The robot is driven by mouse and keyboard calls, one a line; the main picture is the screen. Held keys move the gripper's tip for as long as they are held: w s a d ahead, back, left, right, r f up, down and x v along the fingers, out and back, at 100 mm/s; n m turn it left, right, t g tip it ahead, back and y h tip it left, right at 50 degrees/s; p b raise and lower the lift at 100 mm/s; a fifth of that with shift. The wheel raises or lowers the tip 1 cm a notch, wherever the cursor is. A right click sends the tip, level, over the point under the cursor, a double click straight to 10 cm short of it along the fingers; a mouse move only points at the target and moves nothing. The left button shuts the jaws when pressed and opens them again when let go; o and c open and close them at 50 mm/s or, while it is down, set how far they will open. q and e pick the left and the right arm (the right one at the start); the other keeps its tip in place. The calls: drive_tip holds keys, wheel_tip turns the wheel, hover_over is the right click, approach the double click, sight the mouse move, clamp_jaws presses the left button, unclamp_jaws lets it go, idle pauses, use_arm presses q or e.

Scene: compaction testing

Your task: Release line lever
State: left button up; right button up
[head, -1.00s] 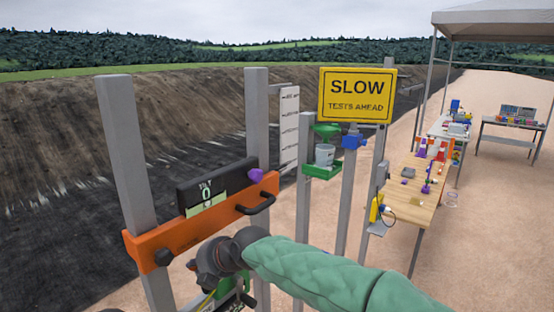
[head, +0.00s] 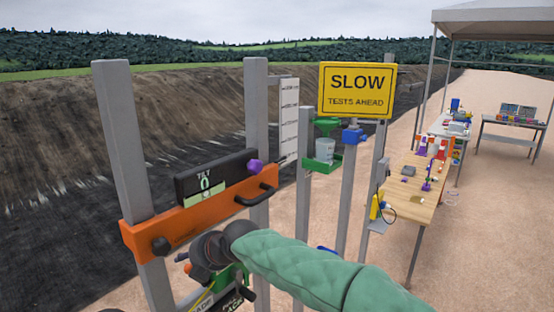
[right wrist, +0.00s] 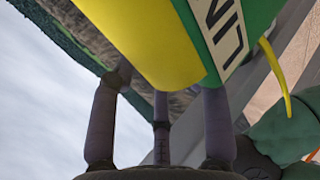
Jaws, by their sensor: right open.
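My right gripper (head: 203,268) reaches in from the lower right in the head view, below the orange crossbar. Its open fingers (right wrist: 160,115) show in the right wrist view, close to a yellow rounded part (right wrist: 145,40). A green housing (right wrist: 262,18) beside that part carries a white label (right wrist: 222,30) reading "LIN", cut off by the frame. In the head view a green part (head: 232,275) with a black knob shows just past the gripper, partly hidden. I cannot tell which piece is the lever, or whether the fingers touch the yellow part.
The orange crossbar (head: 190,222) spans two grey posts and bears a black readout (head: 210,178), a purple knob and a black handle (head: 262,197). A yellow SLOW sign (head: 357,90) stands right of it.

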drive_tip(key=shift+b+v, duration=0.35)
drive_tip(key=shift+v, duration=2.65)
